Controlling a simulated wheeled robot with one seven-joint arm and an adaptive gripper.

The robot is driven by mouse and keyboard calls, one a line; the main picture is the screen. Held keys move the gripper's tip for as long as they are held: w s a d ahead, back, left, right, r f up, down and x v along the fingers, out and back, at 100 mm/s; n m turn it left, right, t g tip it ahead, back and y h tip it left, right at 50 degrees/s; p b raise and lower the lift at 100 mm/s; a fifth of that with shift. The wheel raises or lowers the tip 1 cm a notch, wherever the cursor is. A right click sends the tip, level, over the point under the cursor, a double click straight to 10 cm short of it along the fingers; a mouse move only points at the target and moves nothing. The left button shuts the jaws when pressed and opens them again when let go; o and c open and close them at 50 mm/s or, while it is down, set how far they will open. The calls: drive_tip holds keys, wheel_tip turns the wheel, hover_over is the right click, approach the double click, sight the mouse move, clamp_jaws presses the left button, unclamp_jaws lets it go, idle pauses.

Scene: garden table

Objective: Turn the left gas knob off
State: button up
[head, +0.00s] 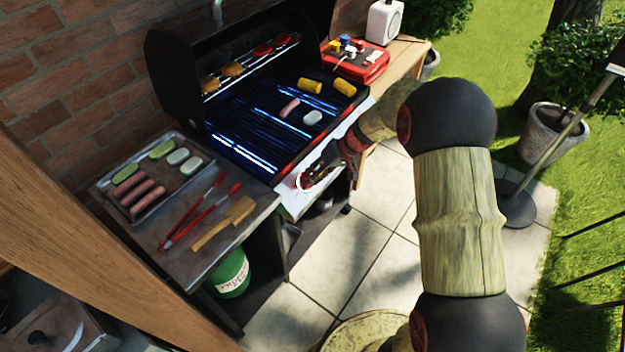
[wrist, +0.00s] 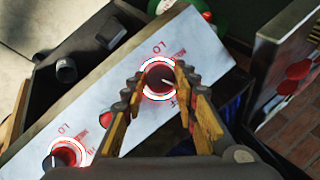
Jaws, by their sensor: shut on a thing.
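The left gas knob (wrist: 158,79) is a dark red dial in a glowing red and white ring on the white front panel (wrist: 115,85) of the grill. Its pale mark points right and slightly down in the wrist view. My gripper (wrist: 163,82) has its two wooden fingers on either side of this knob, shut on it. In the head view my gripper (head: 322,168) is at the left end of the panel, and the arm hides part of the panel. A second knob (wrist: 66,158) with a lit ring shows at the lower left of the wrist view.
The open grill (head: 245,135) has blue flames and food on its grates. A left side shelf (head: 182,262) holds a tray (head: 102,186), red tongs (head: 205,212) and a wooden tool (head: 225,222). A green gas bottle (head: 232,275) stands below. Paved floor in front is clear.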

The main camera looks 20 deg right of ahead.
drive_tip(key=m, duration=0.2)
drive_tip(key=m+y, duration=0.1)
drive_tip(key=m, duration=0.1)
drive_tip(key=shift+d+f+t+y, duration=0.1)
drive_tip(key=shift+d+t+y, duration=0.05)
drive_tip(key=shift+t+y, duration=0.15)
drive_tip(key=shift+m, duration=0.4)
drive_tip(key=o, duration=1.1)
drive_tip(key=shift+o, duration=0.2)
drive_tip(key=v, duration=1.2)
drive_tip(key=shift+f, duration=0.1)
